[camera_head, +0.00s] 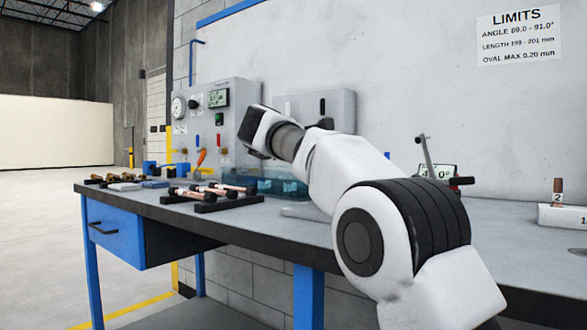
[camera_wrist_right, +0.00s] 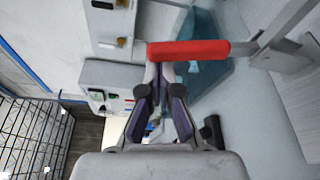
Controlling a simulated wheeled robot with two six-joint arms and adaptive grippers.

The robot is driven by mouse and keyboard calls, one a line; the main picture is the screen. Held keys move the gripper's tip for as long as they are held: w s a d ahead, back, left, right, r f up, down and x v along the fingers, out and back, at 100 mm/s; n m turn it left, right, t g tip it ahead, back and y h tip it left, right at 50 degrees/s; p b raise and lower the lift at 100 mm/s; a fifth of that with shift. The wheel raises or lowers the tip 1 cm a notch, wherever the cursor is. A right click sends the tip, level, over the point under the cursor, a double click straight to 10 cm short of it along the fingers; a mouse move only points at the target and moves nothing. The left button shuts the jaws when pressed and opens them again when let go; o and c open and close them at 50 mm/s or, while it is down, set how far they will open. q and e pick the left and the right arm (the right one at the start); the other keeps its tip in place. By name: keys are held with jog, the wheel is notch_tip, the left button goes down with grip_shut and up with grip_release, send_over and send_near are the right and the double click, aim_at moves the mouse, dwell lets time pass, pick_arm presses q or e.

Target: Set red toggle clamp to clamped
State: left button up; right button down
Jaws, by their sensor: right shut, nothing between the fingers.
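The red handle (camera_wrist_right: 188,50) of the toggle clamp lies across the upper middle of the right wrist view. It is attached to a grey metal bar (camera_wrist_right: 275,40) that runs off to the upper right. My right gripper (camera_wrist_right: 160,68) is shut and empty, its fingertips right at the left part of the red handle. I cannot tell whether they touch it. In the head view my right arm reaches in from the lower right across the bench. My left gripper is not in view.
The bench (camera_head: 255,228) holds copper tubes on black stands (camera_head: 205,198) and a blue translucent tray (camera_head: 270,182). A grey gauge panel (camera_head: 222,120) stands behind. An upright lever (camera_head: 427,157) stands beside a digital angle display (camera_head: 437,172) right of my arm.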

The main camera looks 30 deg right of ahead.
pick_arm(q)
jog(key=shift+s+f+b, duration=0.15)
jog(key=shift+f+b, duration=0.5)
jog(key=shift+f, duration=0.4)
pick_arm(e)
jog(key=shift+s+d+r+m, duration=0.25)
jog(key=shift+s+d+m, duration=0.05)
jog(key=shift+s, duration=0.4)
jog(key=shift+r, duration=0.1)
